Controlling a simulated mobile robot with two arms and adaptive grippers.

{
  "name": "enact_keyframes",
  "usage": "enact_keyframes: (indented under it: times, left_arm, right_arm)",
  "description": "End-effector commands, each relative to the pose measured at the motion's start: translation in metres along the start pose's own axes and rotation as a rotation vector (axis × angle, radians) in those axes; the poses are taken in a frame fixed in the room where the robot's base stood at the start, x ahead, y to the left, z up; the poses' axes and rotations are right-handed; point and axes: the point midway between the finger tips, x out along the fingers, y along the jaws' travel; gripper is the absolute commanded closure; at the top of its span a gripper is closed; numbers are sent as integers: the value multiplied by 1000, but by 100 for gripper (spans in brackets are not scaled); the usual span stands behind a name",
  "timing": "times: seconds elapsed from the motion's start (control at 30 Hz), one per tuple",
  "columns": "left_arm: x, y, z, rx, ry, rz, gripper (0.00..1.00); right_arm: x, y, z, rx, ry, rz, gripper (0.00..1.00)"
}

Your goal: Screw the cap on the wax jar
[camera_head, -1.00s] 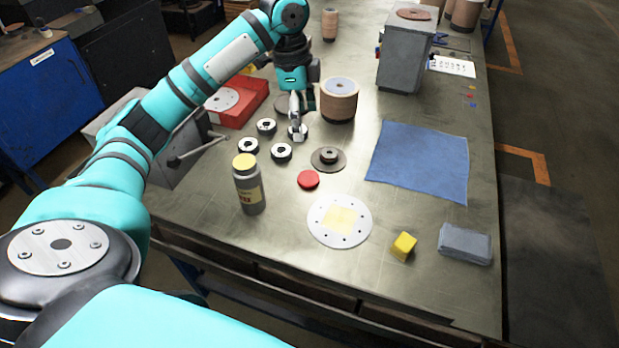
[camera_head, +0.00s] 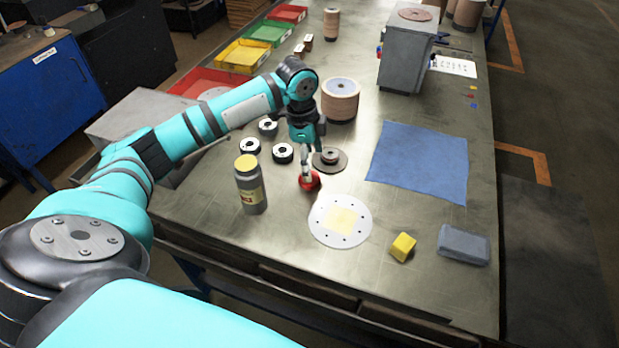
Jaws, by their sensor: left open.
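The jar (camera_head: 250,190) is a grey cylinder with a label and a yellow top face; it stands upright on the workbench, left of centre. The red cap (camera_head: 314,185) lies on the bench to the right of the jar. My left gripper (camera_head: 307,181) points down at the red cap, with its fingertips at the cap and hiding part of it. It is open; whether the fingers touch the cap I cannot tell. My right gripper is not in view.
Several dark rings (camera_head: 283,153) and a disc with a hub (camera_head: 330,160) lie close behind the cap. A white perforated disc (camera_head: 341,236), a yellow block (camera_head: 402,247), a grey block (camera_head: 463,244) and a blue cloth (camera_head: 418,160) lie to the right. A brown cylinder (camera_head: 340,104) stands behind.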

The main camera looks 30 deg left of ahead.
Motion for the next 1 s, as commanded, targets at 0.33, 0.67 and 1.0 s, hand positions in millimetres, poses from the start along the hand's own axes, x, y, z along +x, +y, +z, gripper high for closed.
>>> enact_keyframes:
  times: [0.33, 0.67, 1.0]
  left_arm:
    - [29, 2, 10, -2, -3, 4, 20]
    - [52, 2, 10, 1, 0, -1, 20]
    - [52, 2, 10, 1, -1, -1, 36]
  right_arm:
    - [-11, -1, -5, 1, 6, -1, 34]
    - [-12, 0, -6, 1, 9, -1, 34]
    - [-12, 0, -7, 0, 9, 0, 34]
